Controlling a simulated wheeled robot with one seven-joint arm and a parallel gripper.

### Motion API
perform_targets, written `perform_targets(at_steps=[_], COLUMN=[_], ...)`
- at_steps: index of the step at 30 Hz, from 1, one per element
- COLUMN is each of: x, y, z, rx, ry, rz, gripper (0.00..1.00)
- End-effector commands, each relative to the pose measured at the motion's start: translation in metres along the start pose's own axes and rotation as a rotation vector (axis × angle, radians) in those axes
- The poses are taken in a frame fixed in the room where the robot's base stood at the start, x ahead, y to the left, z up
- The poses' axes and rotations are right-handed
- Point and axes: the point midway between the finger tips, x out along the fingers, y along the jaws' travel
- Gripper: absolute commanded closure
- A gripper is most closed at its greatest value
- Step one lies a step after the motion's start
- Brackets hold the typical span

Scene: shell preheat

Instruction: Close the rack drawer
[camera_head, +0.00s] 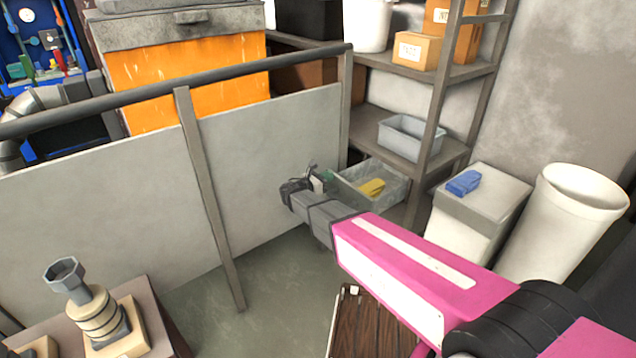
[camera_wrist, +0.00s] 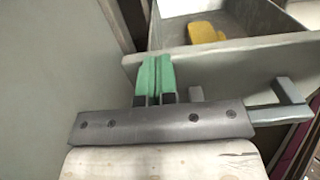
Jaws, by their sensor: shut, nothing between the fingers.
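The rack drawer (camera_head: 396,187) is a grey open-topped box low on the rack, pulled out, with a yellow item (camera_head: 372,187) inside. In the wrist view its front panel (camera_wrist: 230,64) crosses the picture, and a grey bar handle (camera_wrist: 288,92) stands out from the panel at the right. My gripper (camera_wrist: 154,72) has green fingertips pressed together with nothing between them. They are at the left end of the front panel, left of the visible handle end. I cannot tell whether they touch the panel. In the head view my gripper (camera_head: 326,176) is at the drawer's left side.
A grey panelled railing (camera_head: 270,130) stands close on the left. The rack (camera_head: 430,130) holds a grey bin (camera_head: 412,138) and cardboard boxes (camera_head: 418,50). Right of the drawer are a box-shaped bin (camera_head: 490,205) with a blue item on top and a white barrel (camera_head: 565,225).

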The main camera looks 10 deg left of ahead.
Motion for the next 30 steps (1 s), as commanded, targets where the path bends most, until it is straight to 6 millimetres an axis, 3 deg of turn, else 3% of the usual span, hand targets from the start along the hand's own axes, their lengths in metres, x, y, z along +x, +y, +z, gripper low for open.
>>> perform_targets(at_steps=[6, 15, 21, 30], x=[0.06, 0.125, 0.15, 0.162], y=[0.001, 0.001, 0.001, 0.0], z=[0.0, -0.001, -0.001, 0.0], rx=[0.0, 0.0, 0.0, 0.0], ry=[-0.001, 0.0, 0.0, 0.0], rz=[-0.004, -0.001, 0.0, 0.0], gripper=[1.0, 1.0, 1.0, 1.0])
